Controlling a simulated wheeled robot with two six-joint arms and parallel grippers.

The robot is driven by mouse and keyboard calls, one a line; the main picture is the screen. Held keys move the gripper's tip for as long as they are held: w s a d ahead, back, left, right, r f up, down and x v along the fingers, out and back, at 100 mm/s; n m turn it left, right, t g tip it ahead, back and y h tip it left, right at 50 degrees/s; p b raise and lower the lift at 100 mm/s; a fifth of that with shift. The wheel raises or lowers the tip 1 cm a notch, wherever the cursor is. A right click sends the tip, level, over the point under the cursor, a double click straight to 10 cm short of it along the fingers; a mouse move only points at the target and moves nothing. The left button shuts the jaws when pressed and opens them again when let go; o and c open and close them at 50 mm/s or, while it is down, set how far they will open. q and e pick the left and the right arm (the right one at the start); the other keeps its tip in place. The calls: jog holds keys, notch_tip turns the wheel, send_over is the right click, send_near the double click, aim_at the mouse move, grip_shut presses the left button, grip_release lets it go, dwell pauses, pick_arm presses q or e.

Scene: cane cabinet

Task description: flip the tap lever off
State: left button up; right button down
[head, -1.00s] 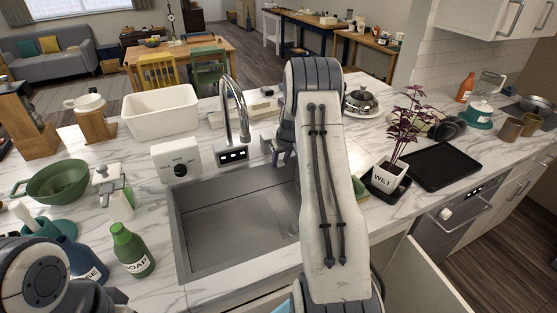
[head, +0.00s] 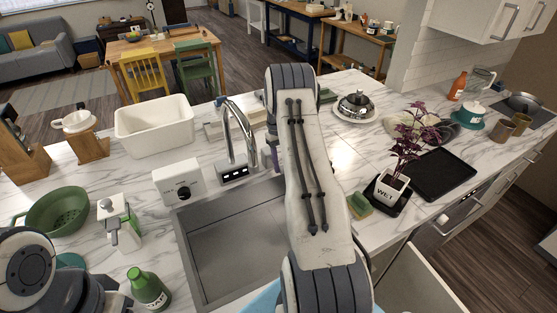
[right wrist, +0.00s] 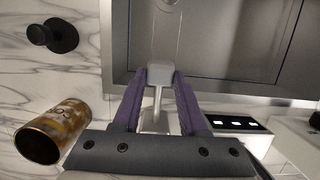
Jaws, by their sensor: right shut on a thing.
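The chrome tap (head: 238,130) arches over the back edge of the steel sink (head: 235,240) in the head view. In the right wrist view my right gripper (right wrist: 160,80) has its purple fingers shut on the tap lever (right wrist: 160,72), a pale grey block on a thin stem. The lever stands beside the sink's edge. In the head view my right forearm hides most of the gripper; a bit of purple finger shows just right of the tap. My left arm shows at the bottom left of the head view, its gripper out of sight.
A white box with a black knob (head: 180,182) stands left of the tap. A black panel with lights (head: 234,172) is at the tap's foot. A gold can (right wrist: 52,132) lies or stands near the gripper. A potted plant (head: 392,187) and sponge (head: 359,205) are right of the sink.

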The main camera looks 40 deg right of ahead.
jog(key=shift+w+r+g, duration=0.2)
jog(key=shift+g, duration=0.3)
jog(key=shift+w+r+g, duration=0.2)
jog(key=shift+r+g, duration=0.1)
jog(key=shift+r, duration=0.05)
jog(key=shift+d, duration=0.1)
jog(key=shift+c, duration=2.2)
grip_release()
jog(key=shift+r, duration=0.1)
jog(key=shift+w+r, duration=0.25)
jog(key=b+v, duration=0.2)
jog(key=v, duration=0.3)
jog(key=shift+d+f, duration=0.1)
jog(key=shift+v, duration=0.95)
